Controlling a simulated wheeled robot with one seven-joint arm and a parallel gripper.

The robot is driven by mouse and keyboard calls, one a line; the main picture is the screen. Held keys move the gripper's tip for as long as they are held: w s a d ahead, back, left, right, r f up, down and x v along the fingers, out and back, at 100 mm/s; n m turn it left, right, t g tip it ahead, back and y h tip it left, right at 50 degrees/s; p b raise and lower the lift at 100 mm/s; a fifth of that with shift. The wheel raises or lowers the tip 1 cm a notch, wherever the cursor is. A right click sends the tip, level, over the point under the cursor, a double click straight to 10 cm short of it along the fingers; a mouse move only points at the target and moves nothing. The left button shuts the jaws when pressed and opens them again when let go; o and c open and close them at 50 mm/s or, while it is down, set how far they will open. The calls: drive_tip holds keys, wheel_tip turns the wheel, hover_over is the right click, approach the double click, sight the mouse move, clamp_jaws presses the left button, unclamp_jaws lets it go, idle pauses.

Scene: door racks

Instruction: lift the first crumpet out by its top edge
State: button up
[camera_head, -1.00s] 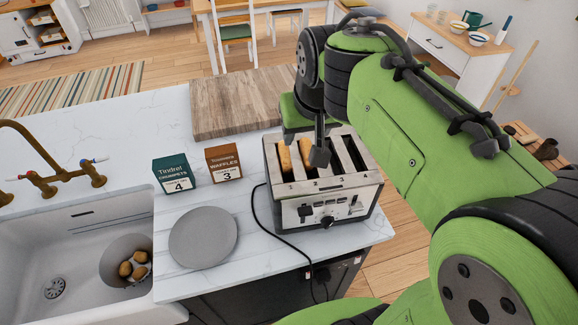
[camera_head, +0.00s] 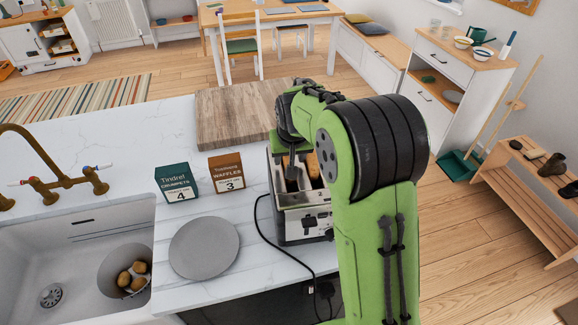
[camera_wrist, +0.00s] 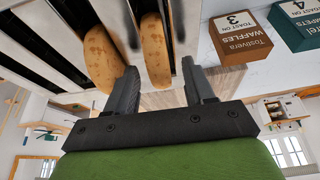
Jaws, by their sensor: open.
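The toaster (camera_head: 288,226) stands on the counter, its right side hidden behind my arm in the head view. Two browned crumpets stand in its slots, top edges showing. In the wrist view one crumpet (camera_wrist: 155,50) is in the end slot nearest the boxes, and the other crumpet (camera_wrist: 103,56) is in the neighbouring slot. My gripper (camera_wrist: 160,72) is open, with one finger on each side of the end-slot crumpet near its top edge. I cannot tell whether the fingers touch it. In the head view my gripper (camera_head: 291,164) is over the toaster's left part.
A grey plate (camera_head: 204,248) lies left of the toaster. A green crumpets box (camera_head: 176,183) and a brown waffles box (camera_head: 227,174) stand behind the plate. A wooden board (camera_head: 235,118) lies behind the toaster. The sink (camera_head: 60,260) is at the left. A black cord (camera_head: 262,225) runs beside the toaster.

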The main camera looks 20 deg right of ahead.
drive_tip(key=shift+x, duration=0.9)
drive_tip(key=shift+s, duration=0.1)
drive_tip(key=shift+s+f, duration=0.1)
clamp_jaws()
wheel_tip(320, 180, up, 20)
drive_tip(key=p, duration=0.8)
drive_tip(key=shift+w, duration=0.25)
